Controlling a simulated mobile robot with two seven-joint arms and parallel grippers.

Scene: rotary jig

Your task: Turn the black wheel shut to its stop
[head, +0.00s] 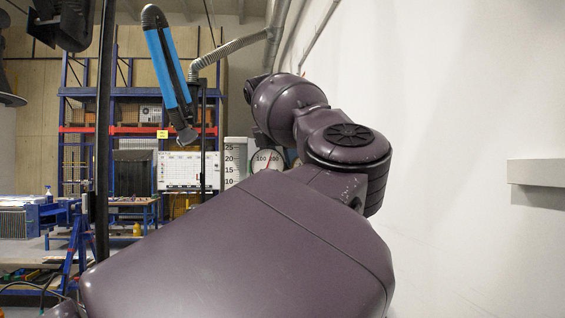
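The black wheel is not seen in the head view; I cannot tell where it is. One of my dark purple arms fills the lower middle and reaches up and away, hiding much behind it. The round black ribbed cap on it is part of my arm. Neither gripper shows, so I cannot see what either holds. Behind the arm, a round white dial gauge (262,160) and an upright white number scale (235,161) are partly visible; the arm covers part of the dial.
A bare white wall (460,90) runs along the right, with a pale ledge (535,172) sticking out. At the back left stand blue and red shelving (110,129), a whiteboard (188,170) and a workbench (132,202). A blue extraction arm (167,68) hangs above.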

